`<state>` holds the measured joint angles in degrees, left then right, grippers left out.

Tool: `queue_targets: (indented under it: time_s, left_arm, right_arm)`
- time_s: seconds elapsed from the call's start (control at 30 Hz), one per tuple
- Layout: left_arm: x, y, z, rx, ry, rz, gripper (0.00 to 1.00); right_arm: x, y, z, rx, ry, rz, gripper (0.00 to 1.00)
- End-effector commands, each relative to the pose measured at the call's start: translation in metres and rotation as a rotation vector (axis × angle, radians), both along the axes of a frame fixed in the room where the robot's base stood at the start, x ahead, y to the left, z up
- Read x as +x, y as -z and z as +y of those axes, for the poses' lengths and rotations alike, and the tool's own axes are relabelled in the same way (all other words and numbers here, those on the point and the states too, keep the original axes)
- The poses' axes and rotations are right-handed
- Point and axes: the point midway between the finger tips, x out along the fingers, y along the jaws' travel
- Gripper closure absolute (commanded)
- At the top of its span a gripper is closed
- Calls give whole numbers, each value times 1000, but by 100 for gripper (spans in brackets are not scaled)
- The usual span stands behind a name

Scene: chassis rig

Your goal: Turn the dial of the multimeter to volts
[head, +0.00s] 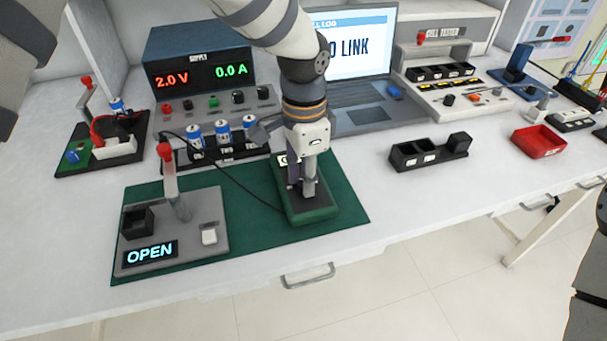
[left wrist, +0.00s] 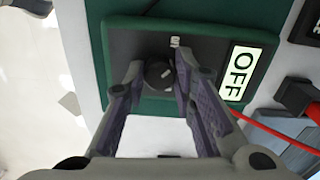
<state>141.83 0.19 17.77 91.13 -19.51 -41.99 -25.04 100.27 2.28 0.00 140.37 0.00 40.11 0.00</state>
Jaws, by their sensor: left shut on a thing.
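The multimeter (head: 312,217) is a green-cased device with a dark face, lying on the green mat in the head view. In the left wrist view its dark face (left wrist: 211,50) shows a lit display (left wrist: 247,74) reading OFF. The round black dial (left wrist: 159,74) sits between my left fingers. My left gripper (head: 305,192) comes down over the multimeter and is shut on the dial; it also shows in the left wrist view (left wrist: 155,85). In the head view the gripper hides the dial and most of the display. My right gripper is not in view.
A grey fixture (head: 215,256) reading OPEN, with a red-topped lever (head: 168,157), stands left of the multimeter on the mat (head: 347,212). A supply (head: 200,70) and batteries (head: 222,131) are behind. A black tray (head: 430,151) sits right; the table between is clear.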

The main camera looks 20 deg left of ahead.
Motion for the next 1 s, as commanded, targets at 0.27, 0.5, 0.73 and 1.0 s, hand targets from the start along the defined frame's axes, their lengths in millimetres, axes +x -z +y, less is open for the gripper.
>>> queue_targets:
  time_s: [0.27, 0.5, 0.73, 1.0]
  left_arm:
    - [0, 0, 0, -1, 222, 1, 100]
    - [0, 1, 0, -1, 367, 2, 100]
    - [1, 1, 0, -1, 446, 2, 100]
    - [1, 1, 0, -1, 475, 1, 100]
  right_arm:
    - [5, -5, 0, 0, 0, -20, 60]
    - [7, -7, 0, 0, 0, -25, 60]
    - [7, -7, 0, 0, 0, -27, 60]
    - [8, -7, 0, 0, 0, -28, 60]
